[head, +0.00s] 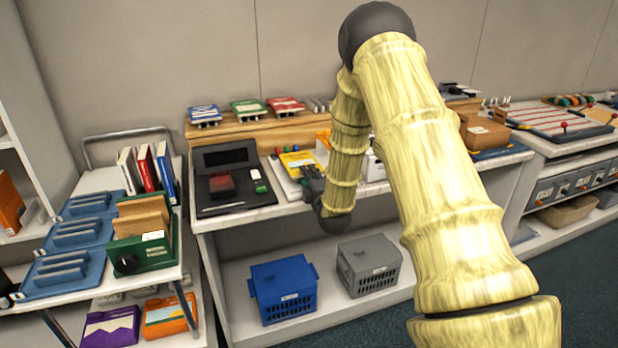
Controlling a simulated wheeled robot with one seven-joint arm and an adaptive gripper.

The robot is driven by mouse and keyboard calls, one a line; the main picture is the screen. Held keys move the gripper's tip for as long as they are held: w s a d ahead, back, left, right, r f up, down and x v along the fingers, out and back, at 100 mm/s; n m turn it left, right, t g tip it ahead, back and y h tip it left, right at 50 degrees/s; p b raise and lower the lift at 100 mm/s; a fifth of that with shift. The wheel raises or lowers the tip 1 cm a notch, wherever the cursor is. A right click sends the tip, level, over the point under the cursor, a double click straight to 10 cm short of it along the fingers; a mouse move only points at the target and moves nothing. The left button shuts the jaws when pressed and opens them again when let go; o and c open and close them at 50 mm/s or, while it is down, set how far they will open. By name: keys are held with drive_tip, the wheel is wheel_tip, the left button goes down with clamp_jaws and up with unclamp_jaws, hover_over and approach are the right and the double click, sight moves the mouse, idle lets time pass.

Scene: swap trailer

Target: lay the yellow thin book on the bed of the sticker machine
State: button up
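A thin yellow book (296,160) lies flat on the worktop, on or just above a pale flat panel (284,182). A dark machine (233,196) with an upright screen stands to its left, with a dark red block and a small white-and-green item on it. I cannot tell whether the panel or the dark machine is the sticker machine. My gripper (311,182) is dark and small in the head view, at the right front edge of the book. Whether it touches the book, and whether its fingers are open, is unclear. My arm hides part of the worktop to the right.
A cart (92,292) at left holds blue racks, upright books and a green box. A blue crate (283,290) and a grey crate (369,265) sit on the lower shelf. A cardboard box (484,133) stands right of my arm.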

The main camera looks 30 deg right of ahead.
drive_tip(key=shift+r, duration=0.15)
drive_tip(key=b+v, duration=0.1)
drive_tip(key=v, duration=1.1)
drive_tip(key=s+a+f+m+g+y, duration=0.1)
drive_tip(key=s+a+f+m+g, duration=0.3)
drive_tip(key=f, duration=0.5)
drive_tip(key=s+a+f+m+g+y, duration=0.1)
drive_tip(key=s+a+f+g, duration=0.1)
drive_tip(key=s+a+f, duration=0.55)
drive_tip(key=s+a+f+m+g+y, duration=0.1)
drive_tip(key=s+a+f+m+g, duration=0.2)
drive_tip(key=f, duration=0.7)
drive_tip(key=s+a+f+m+g, duration=0.2)
drive_tip(key=s+a+f+g, duration=0.1)
drive_tip(key=s, duration=0.6)
drive_tip(key=s+a+f+m+g+y, duration=0.1)
drive_tip(key=s+a+f+m+g, duration=0.1)
drive_tip(key=s, duration=0.7)
drive_tip(key=s+a+f+m+g, duration=0.3)
drive_tip(key=s+a+f, duration=0.2)
drive_tip(key=s, duration=0.3)
drive_tip(key=shift+s+a+f+g+y, duration=0.3)
drive_tip(key=shift+s+a+f+y, duration=0.1)
drive_tip(key=shift+f, duration=0.4)
